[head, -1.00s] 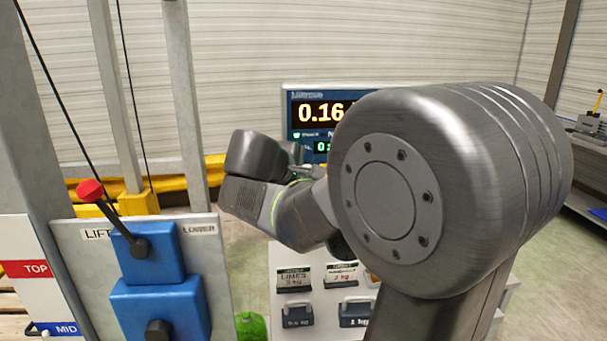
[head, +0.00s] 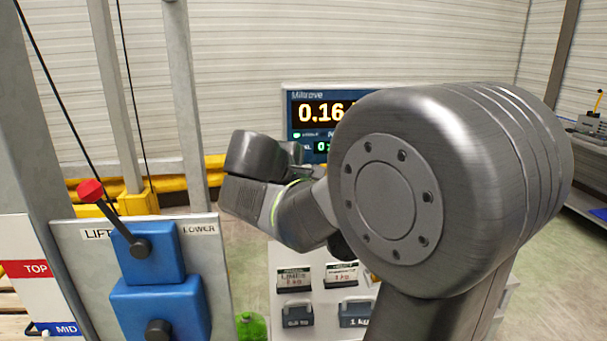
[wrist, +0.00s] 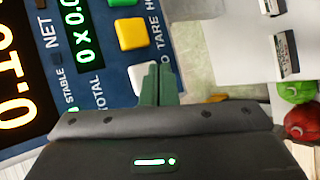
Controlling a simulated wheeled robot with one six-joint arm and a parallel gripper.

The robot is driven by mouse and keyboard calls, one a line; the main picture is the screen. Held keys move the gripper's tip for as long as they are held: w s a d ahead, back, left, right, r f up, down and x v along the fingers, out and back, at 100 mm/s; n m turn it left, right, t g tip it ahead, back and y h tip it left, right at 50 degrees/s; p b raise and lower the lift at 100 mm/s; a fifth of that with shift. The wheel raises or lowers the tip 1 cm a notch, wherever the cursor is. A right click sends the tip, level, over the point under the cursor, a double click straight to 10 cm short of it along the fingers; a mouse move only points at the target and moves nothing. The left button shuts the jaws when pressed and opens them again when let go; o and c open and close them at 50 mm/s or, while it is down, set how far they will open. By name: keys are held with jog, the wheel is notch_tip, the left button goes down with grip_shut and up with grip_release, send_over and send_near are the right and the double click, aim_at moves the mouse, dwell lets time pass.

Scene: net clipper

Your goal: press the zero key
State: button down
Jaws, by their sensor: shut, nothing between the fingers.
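The scale's blue panel (wrist: 105,25) fills the left of the wrist view, turned on its side. The white key (wrist: 138,76) is next to the end of a label whose visible letters read O TARE HO, so it appears to be the zero key. My gripper (wrist: 157,70) is shut and empty, with its fingertips at the white key and covering part of it. I cannot tell whether they touch it. In the head view the display (head: 323,112) reads 0.16, its right side hidden by my arm. My gripper is hidden there.
A yellow key (wrist: 131,33) lies beside the white key, with a green key beyond it. A blue lever box (head: 150,262) stands at the left of the head view.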

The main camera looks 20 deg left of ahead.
dwell(0.4)
jog(key=shift+w+a, duration=0.25)
jog(key=shift+w, duration=0.1)
jog(key=shift+w+a, duration=0.2)
jog(key=shift+w, duration=0.15)
dwell(0.7)
jog(key=shift+s+d, duration=0.1)
jog(key=shift+s, duration=0.05)
jog(key=shift+s+d, duration=0.35)
jog(key=shift+s, duration=0.2)
jog(key=shift+b, duration=0.3)
jog(key=s+d, duration=0.1)
jog(key=s, duration=0.2)
jog(key=s+d+b, duration=0.1)
jog(key=shift+s+d, duration=0.15)
jog(key=shift+d, duration=0.15)
dwell(0.5)
